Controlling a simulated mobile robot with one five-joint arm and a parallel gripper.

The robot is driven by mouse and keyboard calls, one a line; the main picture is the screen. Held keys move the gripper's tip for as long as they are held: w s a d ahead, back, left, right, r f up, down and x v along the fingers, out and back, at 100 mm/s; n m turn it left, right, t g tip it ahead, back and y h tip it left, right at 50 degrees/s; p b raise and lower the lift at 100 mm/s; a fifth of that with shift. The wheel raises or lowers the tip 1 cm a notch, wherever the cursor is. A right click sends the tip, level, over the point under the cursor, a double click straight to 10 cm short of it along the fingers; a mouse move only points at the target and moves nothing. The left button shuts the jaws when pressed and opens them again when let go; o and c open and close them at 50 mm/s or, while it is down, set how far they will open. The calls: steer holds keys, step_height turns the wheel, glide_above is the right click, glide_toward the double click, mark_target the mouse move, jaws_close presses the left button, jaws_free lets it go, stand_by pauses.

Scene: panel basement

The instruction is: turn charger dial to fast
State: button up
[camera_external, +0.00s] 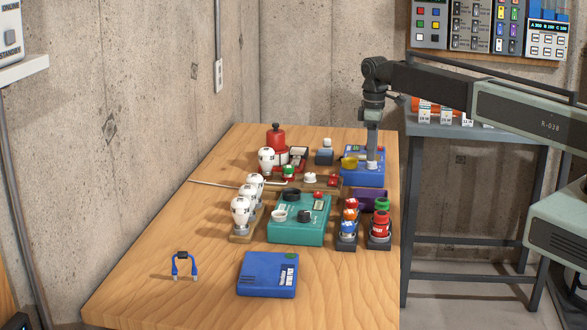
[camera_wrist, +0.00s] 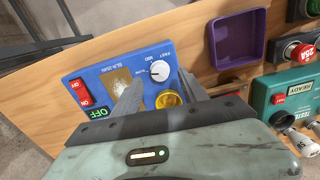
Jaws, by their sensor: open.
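The blue charger box (camera_external: 376,181) sits at the back right of the wooden table. In the wrist view the charger (camera_wrist: 96,76) carries a white dial (camera_wrist: 159,71) with small lettering around its upper left side. The dial's pointer is too small to read surely. My gripper (camera_external: 372,163) points down over the charger. In the wrist view my gripper (camera_wrist: 160,88) is open, its fingers apart on either side of the dial and knob. Contact cannot be told.
A purple tray (camera_wrist: 238,38) lies beside the charger. A teal box (camera_external: 300,225) stands in front, with white bulbs (camera_external: 243,212) at its left and stacked coloured pieces (camera_external: 380,225) at its right. Another blue box (camera_external: 268,274) lies nearer. The table's right edge is close to the charger.

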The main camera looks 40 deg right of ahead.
mark_target(367, 165)
step_height(367, 165, down, 3)
steer(key=shift+f+b, duration=0.1)
steer(key=shift+b, duration=0.85)
jaws_close()
